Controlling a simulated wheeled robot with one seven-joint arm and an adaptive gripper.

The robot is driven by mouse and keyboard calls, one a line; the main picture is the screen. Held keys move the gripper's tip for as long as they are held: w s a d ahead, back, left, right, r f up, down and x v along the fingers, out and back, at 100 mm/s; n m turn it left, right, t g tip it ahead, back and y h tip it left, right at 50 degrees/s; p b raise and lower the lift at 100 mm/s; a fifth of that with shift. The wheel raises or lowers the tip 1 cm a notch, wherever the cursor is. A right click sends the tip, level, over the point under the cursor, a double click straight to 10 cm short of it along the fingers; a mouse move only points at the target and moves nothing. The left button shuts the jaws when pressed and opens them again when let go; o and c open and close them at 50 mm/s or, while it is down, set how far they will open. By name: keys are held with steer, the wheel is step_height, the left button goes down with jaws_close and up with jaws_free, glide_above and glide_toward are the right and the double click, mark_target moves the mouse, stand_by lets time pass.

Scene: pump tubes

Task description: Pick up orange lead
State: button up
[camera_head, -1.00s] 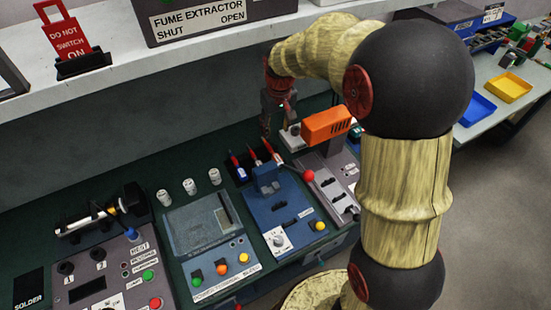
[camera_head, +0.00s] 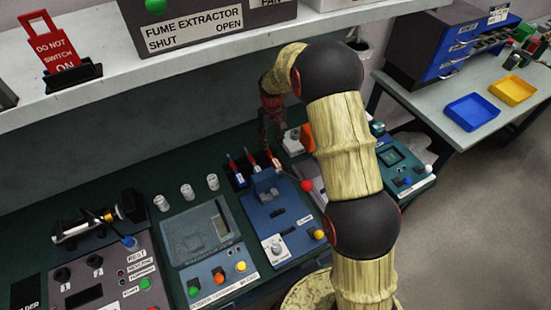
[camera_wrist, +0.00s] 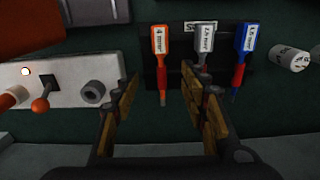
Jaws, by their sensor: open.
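The orange lead (camera_wrist: 160,45) has an orange top labelled 4 mm² and a red lower part. It stands in a dark rack (camera_wrist: 220,72), left of a grey lead (camera_wrist: 203,40) and a blue lead (camera_wrist: 245,42) in the wrist view. My gripper (camera_wrist: 158,88) is open, with the lower part of the orange lead showing between its fingers. I cannot tell whether either finger touches it. In the head view my gripper (camera_head: 266,145) hangs over the rack's right side, and the leads are small there.
A white-topped device with a small lever and a grey knob (camera_wrist: 94,92) lies close to the left finger. The shelf (camera_head: 120,75) overhangs behind. White cylinders (camera_head: 187,191) stand to the left.

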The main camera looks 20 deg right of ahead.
mark_target(271, 156)
steer(key=shift+w+f, duration=0.2)
steer(key=shift+f, duration=0.35)
steer(key=shift+w+f, duration=0.2)
steer(key=shift+f, duration=0.35)
steer(key=shift+a+f+b, duration=0.15)
steer(key=shift+f+b, duration=0.45)
steer(key=shift+f, duration=3.25)
steer(key=shift+c, duration=0.3)
jaws_close()
